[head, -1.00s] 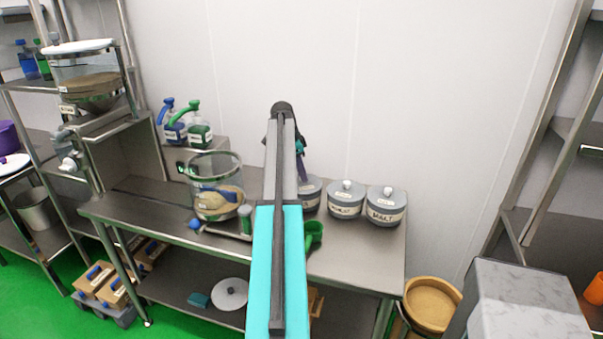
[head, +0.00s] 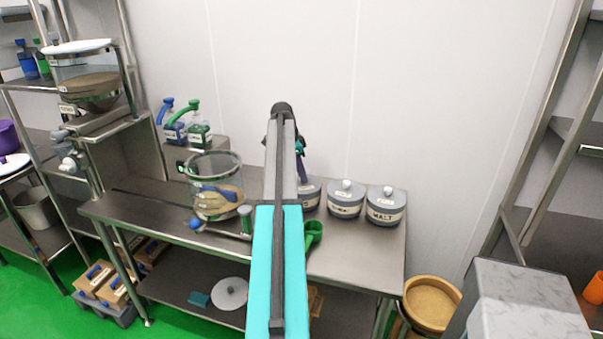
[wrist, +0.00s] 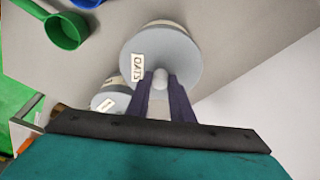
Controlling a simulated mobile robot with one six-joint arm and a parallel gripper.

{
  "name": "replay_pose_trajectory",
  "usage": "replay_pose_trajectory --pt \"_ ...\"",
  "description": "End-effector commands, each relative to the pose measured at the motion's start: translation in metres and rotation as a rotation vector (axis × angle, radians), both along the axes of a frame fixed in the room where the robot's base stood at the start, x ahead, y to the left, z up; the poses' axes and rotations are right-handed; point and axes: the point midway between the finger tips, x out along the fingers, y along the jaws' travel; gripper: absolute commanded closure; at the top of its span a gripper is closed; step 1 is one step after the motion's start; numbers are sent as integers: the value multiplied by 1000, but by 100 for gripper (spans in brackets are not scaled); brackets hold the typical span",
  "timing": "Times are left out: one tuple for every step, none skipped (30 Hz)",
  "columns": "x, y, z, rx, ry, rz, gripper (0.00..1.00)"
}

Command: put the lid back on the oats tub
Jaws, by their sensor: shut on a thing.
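The oats lid (wrist: 185,58) is a grey disc with an OATS label and a pale knob. My gripper (wrist: 160,82) has its purple fingers shut on that knob. The pale body of the oats tub (wrist: 165,23) shows just beyond the lid's edge, so the lid is over the tub. I cannot tell whether it sits flush or slightly above. In the head view the tub (head: 313,194) is partly hidden by my arm, and a purple finger of my gripper (head: 302,171) shows above it.
Two lidded tubs, one a middle tub (head: 346,208) and one a malt tub (head: 384,215), stand to the right. A green scoop (head: 313,234) lies in front. A clear container (head: 215,165) stands left. The bench (head: 350,255) is clear at front right.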

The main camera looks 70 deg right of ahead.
Motion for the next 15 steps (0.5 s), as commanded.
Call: replay_pose_trajectory --pt "0 0 0 0 0 0 100" --pt "0 0 0 0 0 0 100" --pt "0 0 0 0 0 0 100" --pt "0 0 0 0 0 0 100" --pt "0 0 0 0 0 0 100" --pt "0 0 0 0 0 0 100" --pt "0 0 0 0 0 0 100" --pt "0 0 0 0 0 0 100" --pt "0 0 0 0 0 0 100" --pt "0 0 0 0 0 0 100" --pt "0 0 0 0 0 0 100" --pt "0 0 0 0 0 0 78" --pt "0 0 0 0 0 0 73" --pt "0 0 0 0 0 0 68" --pt "0 0 0 0 0 0 61"
